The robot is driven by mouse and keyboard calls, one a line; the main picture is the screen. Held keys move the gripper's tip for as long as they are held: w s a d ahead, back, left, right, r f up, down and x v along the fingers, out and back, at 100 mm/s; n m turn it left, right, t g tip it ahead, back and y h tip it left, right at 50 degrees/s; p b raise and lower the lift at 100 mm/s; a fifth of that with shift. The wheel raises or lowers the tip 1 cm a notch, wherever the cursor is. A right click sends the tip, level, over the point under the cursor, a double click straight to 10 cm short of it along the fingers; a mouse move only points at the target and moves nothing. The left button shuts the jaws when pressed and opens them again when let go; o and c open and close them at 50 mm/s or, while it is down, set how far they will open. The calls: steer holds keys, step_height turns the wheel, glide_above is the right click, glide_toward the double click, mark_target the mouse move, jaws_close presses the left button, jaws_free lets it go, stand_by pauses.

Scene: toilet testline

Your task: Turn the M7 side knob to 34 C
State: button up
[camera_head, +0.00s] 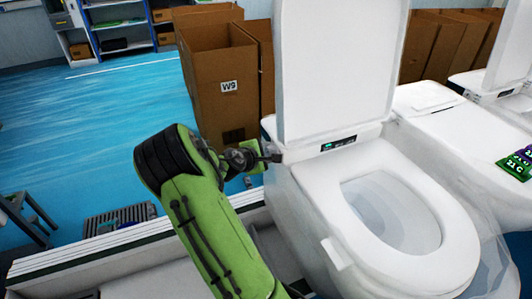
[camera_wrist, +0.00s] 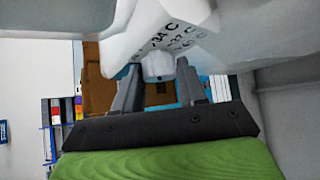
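The white toilet (camera_head: 300,165) with its lid up stands right of my arm in the head view. My gripper (camera_head: 268,155) is at its left rear side. In the wrist view, a small white round knob (camera_wrist: 158,66) sticks out of the white toilet side. The fingers of my gripper (camera_wrist: 160,80) stand on either side of the knob, apart, with what look like narrow gaps. Dark temperature labels (camera_wrist: 170,40), one reading 34 C, are printed beside the knob. Any pointer mark on the knob cannot be made out. The head view hides the knob behind my gripper.
Cardboard boxes (camera_head: 225,85), one marked W9, stand just behind my gripper. A second toilet (camera_head: 440,125) is at the right, with green and purple tags (camera_head: 516,164). Blue floor (camera_head: 90,110) lies open at the left. The raised toilet lid (camera_head: 335,65) stands near my gripper.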

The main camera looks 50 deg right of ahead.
steer(key=o, duration=0.4)
steer(key=p+v, duration=0.2)
steer(key=v, duration=1.3)
steer(key=shift+s+a+r, duration=0.15)
steer(key=shift+a, duration=0.2)
